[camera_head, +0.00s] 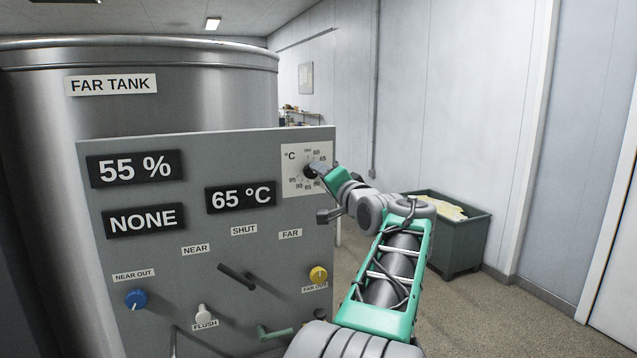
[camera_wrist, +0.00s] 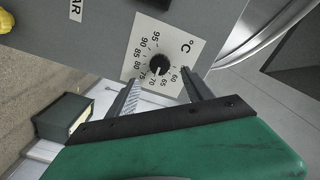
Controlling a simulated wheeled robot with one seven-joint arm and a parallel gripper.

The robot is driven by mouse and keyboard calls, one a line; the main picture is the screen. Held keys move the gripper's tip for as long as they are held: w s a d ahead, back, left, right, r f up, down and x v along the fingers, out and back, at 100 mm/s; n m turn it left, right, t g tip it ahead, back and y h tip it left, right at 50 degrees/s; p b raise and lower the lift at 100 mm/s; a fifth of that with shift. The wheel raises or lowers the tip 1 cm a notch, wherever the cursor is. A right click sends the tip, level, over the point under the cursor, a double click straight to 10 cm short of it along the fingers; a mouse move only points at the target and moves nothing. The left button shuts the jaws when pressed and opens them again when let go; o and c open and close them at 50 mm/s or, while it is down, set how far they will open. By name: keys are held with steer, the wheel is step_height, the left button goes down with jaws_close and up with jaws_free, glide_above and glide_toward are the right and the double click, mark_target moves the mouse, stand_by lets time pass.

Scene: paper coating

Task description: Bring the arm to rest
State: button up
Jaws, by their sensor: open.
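My gripper (camera_wrist: 160,78) is open, with its two fingers spread on either side of the black temperature knob (camera_wrist: 159,64) in the wrist view. I cannot tell whether either finger touches the knob. The knob sits on a white °C dial plate (camera_wrist: 178,42) with numbers around it. In the head view my gripper (camera_head: 318,172) is at the dial plate (camera_head: 293,181), at the panel's upper right, and partly covers it. My arm stretches forward from the bottom of the picture to the panel.
The grey panel (camera_head: 215,262) on the FAR TANK (camera_head: 190,100) shows 55 %, NONE and 65 °C. A black lever (camera_head: 237,277), blue knob (camera_head: 136,299), yellow knob (camera_head: 318,274) and flush knob (camera_head: 204,313) stick out below. A green-grey bin (camera_head: 462,250) stands right; floor near it is clear.

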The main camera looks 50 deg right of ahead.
steer(key=shift+s+a, duration=0.2)
steer(key=shift+s, duration=0.1)
